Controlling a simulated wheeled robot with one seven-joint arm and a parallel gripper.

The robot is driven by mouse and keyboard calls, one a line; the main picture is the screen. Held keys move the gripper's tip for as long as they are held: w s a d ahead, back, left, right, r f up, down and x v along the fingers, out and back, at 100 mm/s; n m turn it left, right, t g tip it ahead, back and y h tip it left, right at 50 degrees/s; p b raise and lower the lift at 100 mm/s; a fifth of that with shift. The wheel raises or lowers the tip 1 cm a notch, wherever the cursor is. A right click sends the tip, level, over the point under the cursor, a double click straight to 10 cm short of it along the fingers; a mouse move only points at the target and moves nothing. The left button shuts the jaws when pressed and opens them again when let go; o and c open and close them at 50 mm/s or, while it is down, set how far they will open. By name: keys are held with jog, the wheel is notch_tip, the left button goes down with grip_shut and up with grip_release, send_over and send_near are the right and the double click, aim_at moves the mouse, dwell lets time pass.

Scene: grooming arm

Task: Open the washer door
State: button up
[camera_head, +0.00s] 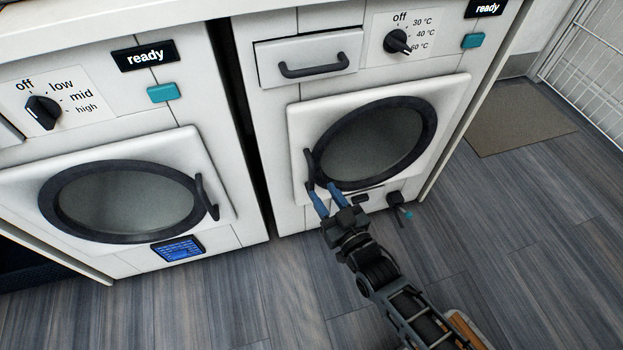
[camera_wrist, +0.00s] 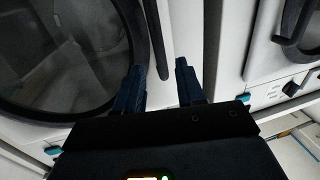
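The washer (camera_head: 286,110) is the right machine, with a temperature dial. Its square white door (camera_head: 456,98) with a dark round window ring (camera_head: 424,105) looks closed. The dark curved door handle (camera_head: 309,167) is on the door's left side. My gripper (camera_head: 321,187) is open at the lower end of the handle, with its blue fingers apart. In the wrist view the handle (camera_wrist: 155,40) appears between the two fingertips (camera_wrist: 158,68). I cannot tell whether either finger touches it.
A second machine (camera_head: 225,185) with a closed round door and dark handle (camera_head: 206,197) stands to the left, across a narrow dark gap. A closed drawer (camera_head: 308,57) is above the washer door. A brown mat (camera_head: 520,118) lies right on the wood floor.

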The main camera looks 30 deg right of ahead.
aim_at(313, 178)
jog(key=w, duration=0.4)
jog(key=w+b, duration=0.1)
jog(key=w, duration=0.2)
jog(key=shift+d, duration=0.3)
grip_shut()
